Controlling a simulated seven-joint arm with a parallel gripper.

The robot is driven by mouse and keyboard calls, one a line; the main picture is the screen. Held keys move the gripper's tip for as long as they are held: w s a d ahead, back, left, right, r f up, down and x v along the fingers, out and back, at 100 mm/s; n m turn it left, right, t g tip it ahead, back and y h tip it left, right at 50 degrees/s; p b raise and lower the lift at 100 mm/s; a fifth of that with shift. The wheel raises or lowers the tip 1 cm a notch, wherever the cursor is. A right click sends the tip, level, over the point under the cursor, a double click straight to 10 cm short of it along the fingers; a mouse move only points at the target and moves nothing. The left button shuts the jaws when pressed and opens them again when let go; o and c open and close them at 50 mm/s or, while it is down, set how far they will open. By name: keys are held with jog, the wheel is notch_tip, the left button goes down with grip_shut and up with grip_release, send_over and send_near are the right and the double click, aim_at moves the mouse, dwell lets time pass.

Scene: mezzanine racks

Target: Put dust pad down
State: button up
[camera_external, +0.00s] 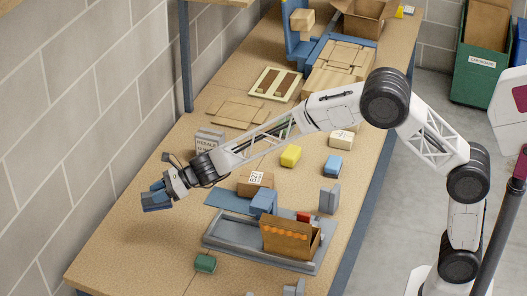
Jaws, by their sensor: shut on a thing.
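My gripper (168,190) reaches over the left side of the bench, beyond the grey tray. It is shut on a small blue pad (157,203), which I take to be the dust pad. The pad appears held just above the bare bench top, though the gap is hard to judge. The gripper's fingers partly hide it.
The wooden bench (120,245) is clear around the pad. A grey tray (222,246) holds an open cardboard box (288,240). A green block (205,263) lies in front. A "RESALE" box (209,138) stands behind my wrist. A block wall (80,120) borders the left.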

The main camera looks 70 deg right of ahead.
jog(key=d+n+g+y, duration=0.1)
jog(key=d, duration=1.7)
jog(key=shift+s+d+n+g, duration=0.25)
jog(key=shift+s+n+g, duration=0.05)
jog(key=shift+s, duration=0.15)
jog(key=shift+f, duration=0.15)
jog(key=shift+f, duration=3)
jog(key=shift+f, duration=1.9)
jog(key=shift+f, duration=0.15)
jog(key=o, duration=0.9)
